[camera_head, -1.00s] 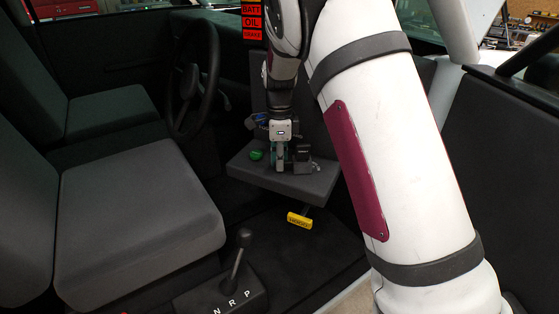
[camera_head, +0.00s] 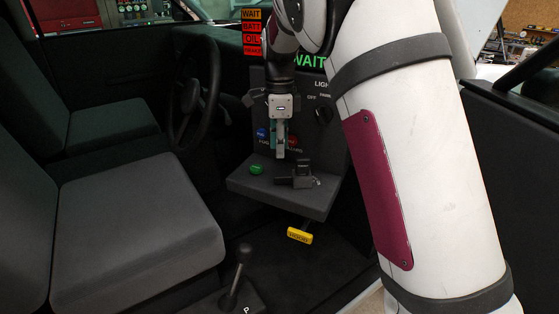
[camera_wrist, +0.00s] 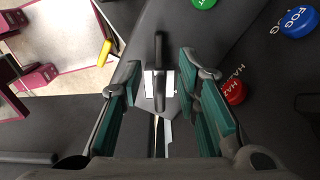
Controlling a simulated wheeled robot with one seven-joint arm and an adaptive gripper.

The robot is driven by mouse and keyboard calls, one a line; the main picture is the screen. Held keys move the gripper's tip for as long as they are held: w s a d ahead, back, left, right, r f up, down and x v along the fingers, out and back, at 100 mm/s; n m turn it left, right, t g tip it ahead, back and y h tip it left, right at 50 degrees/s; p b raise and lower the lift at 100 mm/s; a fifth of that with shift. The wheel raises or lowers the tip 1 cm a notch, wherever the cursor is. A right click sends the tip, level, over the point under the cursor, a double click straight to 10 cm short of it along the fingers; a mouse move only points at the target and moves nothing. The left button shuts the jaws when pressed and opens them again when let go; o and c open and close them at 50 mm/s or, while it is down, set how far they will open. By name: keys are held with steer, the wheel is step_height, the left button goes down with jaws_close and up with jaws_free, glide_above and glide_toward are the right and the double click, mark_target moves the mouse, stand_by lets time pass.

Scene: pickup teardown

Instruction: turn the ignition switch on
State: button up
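The ignition switch appears to be the black block with an upright grip (camera_head: 303,168) on the grey shelf, to the right of a green knob (camera_head: 256,169). In the wrist view a black grip (camera_wrist: 159,65) over a white marked plate lies between the fingers and beyond their tips. My gripper (camera_head: 280,153) points down above the shelf, a little left of the block and apart from it. The wrist view shows its two teal-padded fingers (camera_wrist: 162,92) spread wide with nothing held. The switch's exact turn position cannot be read.
The shelf (camera_head: 262,190) juts from a panel with a blue knob (camera_wrist: 298,22) and a red knob (camera_wrist: 235,93). A yellow handle (camera_head: 300,236) hangs below. The steering wheel (camera_head: 195,90) stands left.

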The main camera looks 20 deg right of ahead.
steer(key=shift+r, duration=1.15)
steer(key=s+d+r+n+t, duration=0.1)
steer(key=s+r+n, duration=0.2)
steer(key=s, duration=0.3)
steer(key=s+r+n+t+y, duration=0.1)
steer(key=s+r+n, duration=0.25)
steer(key=s, duration=0.25)
steer(key=s+d+r+n+t, duration=0.1)
steer(key=s+r+n, duration=0.25)
steer(key=s, duration=0.25)
steer(key=s+f+n+t+h, duration=0.1)
steer(key=s+f+n, duration=0.3)
steer(key=s+n, duration=0.6)
steer(key=s+t, duration=0.1)
steer(key=s, duration=0.4)
steer(key=shift+s+a+n, duration=0.25)
steer(key=shift+s+n, duration=0.05)
steer(key=shift+s, duration=0.1)
